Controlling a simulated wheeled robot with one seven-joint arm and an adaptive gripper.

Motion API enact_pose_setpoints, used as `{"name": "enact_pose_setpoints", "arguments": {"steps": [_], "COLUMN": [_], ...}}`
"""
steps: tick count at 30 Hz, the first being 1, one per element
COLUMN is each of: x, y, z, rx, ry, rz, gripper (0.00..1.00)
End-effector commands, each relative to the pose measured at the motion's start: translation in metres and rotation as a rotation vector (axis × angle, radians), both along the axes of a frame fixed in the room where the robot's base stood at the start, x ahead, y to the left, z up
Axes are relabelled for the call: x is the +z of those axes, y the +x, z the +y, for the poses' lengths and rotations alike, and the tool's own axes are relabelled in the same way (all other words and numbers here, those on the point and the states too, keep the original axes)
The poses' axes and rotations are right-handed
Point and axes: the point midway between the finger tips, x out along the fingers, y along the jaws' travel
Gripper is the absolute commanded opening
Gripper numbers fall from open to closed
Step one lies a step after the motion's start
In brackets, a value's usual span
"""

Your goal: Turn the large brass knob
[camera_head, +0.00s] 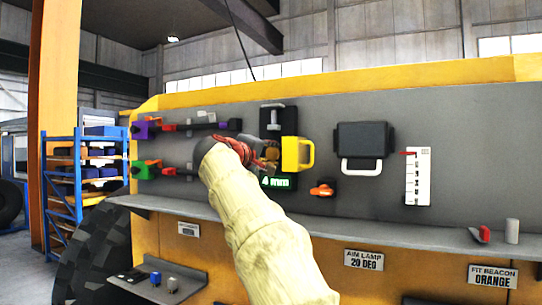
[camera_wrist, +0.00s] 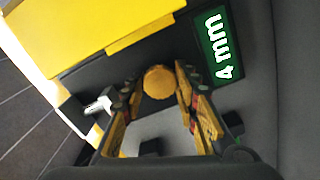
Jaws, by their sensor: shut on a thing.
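The large brass knob (camera_wrist: 160,82) shows in the wrist view as a round brass face between my fingers. In the head view the knob (camera_head: 271,153) is partly hidden by my gripper. My gripper (camera_wrist: 158,90) is shut on the knob, with one finger on each side of it. In the head view my gripper (camera_head: 258,155) reaches the dark panel from the left, at the end of my cream-sleeved arm. A green display (camera_head: 276,182) below the knob reads "4 mm"; it also shows in the wrist view (camera_wrist: 219,48).
A yellow handle (camera_head: 304,154) stands just right of the knob. A dark box with a white handle (camera_head: 361,165), an orange knob (camera_head: 322,189) and a white scale (camera_head: 417,176) are farther right. Purple (camera_head: 141,130) and green (camera_head: 141,170) fittings are at left. A grey ledge (camera_head: 400,229) runs below.

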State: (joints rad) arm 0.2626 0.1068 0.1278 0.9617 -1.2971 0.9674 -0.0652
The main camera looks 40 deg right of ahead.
Motion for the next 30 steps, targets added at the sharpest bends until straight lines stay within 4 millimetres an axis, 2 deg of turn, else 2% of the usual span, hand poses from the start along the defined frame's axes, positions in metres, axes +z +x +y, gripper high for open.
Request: {"name": "enact_pose_setpoints", "arguments": {"steps": [1, 2, 11, 23, 30], "x": [-0.002, -0.002, -0.001, 0.000, 0.000], "y": [0.001, 0.001, 0.000, -0.002, -0.017], "z": [0.000, 0.000, 0.000, 0.006, 0.044], "rx": [-0.001, -0.001, -0.001, 0.000, 0.004], "ry": [0.002, 0.002, 0.000, 0.000, 0.000], "rz": [0.003, 0.003, 0.002, 0.001, 0.001], "gripper": [0.05, 0.31, 0.48, 0.49, 0.49]}}
